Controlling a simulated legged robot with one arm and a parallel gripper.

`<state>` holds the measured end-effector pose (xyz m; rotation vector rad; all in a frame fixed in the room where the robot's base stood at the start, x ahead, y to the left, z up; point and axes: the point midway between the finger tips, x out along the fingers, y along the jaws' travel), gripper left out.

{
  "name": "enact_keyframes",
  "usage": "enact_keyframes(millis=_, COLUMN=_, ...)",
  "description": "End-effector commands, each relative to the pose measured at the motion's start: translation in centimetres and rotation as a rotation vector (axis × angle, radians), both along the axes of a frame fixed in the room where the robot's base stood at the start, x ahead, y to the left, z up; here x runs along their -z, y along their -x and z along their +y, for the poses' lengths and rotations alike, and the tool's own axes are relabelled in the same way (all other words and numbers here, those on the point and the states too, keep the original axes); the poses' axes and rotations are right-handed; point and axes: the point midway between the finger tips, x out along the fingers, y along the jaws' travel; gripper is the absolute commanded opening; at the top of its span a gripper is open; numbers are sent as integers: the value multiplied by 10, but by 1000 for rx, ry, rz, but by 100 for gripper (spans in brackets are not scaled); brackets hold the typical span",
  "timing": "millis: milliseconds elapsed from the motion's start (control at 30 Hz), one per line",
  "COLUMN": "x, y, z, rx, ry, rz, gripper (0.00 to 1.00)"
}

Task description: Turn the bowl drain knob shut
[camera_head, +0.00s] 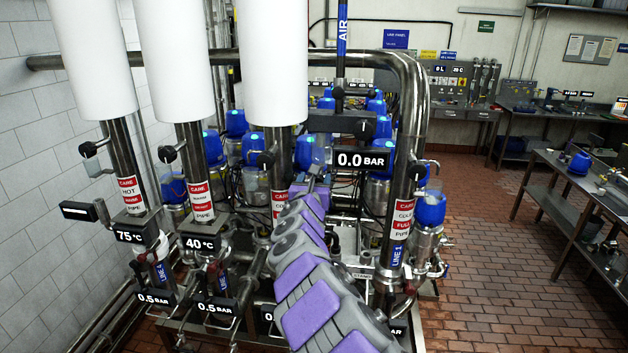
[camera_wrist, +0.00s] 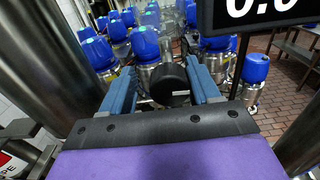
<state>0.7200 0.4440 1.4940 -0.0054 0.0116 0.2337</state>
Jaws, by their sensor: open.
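My gripper (camera_wrist: 164,76) is open in the wrist view, with one blue finger on each side. A round black knob (camera_wrist: 169,84) shows between the fingers, with gaps left and right. It sits in front of the blue-capped valves. I cannot tell how deep it is between the fingers, and I see no label that marks it as the bowl drain knob. In the head view my purple and grey arm reaches into the valve matrix, and the arm hides the knob.
Several blue-capped valves (camera_wrist: 145,42) stand behind the knob. A 0.0 bar display (camera_head: 361,160) hangs right of my arm, close above the gripper. Thick steel pipes (camera_head: 405,180) flank it. Brick floor (camera_head: 500,280) on the right is clear up to a steel table (camera_head: 570,185).

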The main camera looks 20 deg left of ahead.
Motion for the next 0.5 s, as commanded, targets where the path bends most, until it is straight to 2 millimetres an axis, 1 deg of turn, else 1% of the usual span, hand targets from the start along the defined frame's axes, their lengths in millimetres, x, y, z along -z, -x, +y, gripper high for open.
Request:
enact_keyframes(millis=33, x=-2, y=2, z=-1, rx=-1, ry=0, rz=-2, gripper=61)
enact_keyframes(millis=67, x=-3, y=3, z=-2, rx=-1, ry=-1, rz=-3, gripper=65)
enact_keyframes(millis=267, x=-7, y=4, z=-9, rx=0, ry=-5, rz=-6, gripper=45)
enact_keyframes(millis=500, x=-3, y=1, z=-4, rx=1, ry=-3, rz=-2, gripper=22)
